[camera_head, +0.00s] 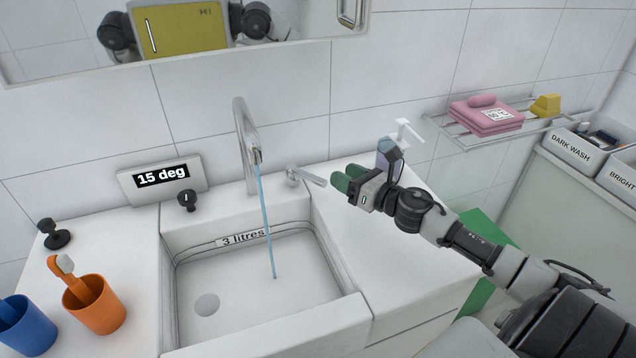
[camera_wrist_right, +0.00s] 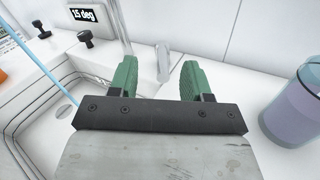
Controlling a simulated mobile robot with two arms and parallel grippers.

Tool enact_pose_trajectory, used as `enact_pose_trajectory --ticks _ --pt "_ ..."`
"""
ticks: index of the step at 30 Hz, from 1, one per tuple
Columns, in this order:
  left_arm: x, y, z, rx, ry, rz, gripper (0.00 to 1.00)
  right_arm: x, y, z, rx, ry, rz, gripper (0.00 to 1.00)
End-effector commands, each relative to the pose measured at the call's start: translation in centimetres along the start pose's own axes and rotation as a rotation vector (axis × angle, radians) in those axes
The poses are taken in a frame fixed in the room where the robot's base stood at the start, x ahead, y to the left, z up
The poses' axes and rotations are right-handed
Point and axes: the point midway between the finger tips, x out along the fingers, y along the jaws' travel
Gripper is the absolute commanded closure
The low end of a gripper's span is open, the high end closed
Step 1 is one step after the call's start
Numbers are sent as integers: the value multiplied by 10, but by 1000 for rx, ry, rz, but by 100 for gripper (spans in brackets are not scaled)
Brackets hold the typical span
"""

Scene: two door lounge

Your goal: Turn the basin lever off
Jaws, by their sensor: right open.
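The basin lever (camera_head: 309,178) is a pale metal handle on the counter just right of the tall faucet (camera_head: 246,140). A thin blue stream of water (camera_head: 266,220) runs from the spout into the white basin (camera_head: 250,272). My right gripper (camera_head: 345,180) is open, with green fingertips close to the right end of the lever. In the right wrist view the lever (camera_wrist_right: 163,62) shows upright in the gap between the two green fingers (camera_wrist_right: 157,78), nearer the left one. I cannot tell whether they touch. My left gripper is not in view.
A soap dispenser (camera_head: 384,155) stands just behind my right gripper. A display reading 15 deg (camera_head: 160,180) and a black knob (camera_head: 187,201) are left of the faucet. Orange (camera_head: 94,306) and blue (camera_head: 27,328) cups stand far left. A rack with pink towels (camera_head: 486,118) hangs right.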

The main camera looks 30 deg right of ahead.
Motion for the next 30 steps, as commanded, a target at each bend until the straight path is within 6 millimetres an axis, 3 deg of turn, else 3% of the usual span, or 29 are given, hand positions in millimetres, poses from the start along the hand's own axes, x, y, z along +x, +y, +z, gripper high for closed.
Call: enact_pose_trajectory --ticks 3,7,18,30 --pt "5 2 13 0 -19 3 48 0 -5 -29 11 -1 -3 52" --pt "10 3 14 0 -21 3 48 0 -10 -57 11 -2 -3 52" --pt "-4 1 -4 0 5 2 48 62 -10 -53 6 -2 -2 52" --pt "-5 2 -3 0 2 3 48 75 -10 -55 5 0 -1 52"
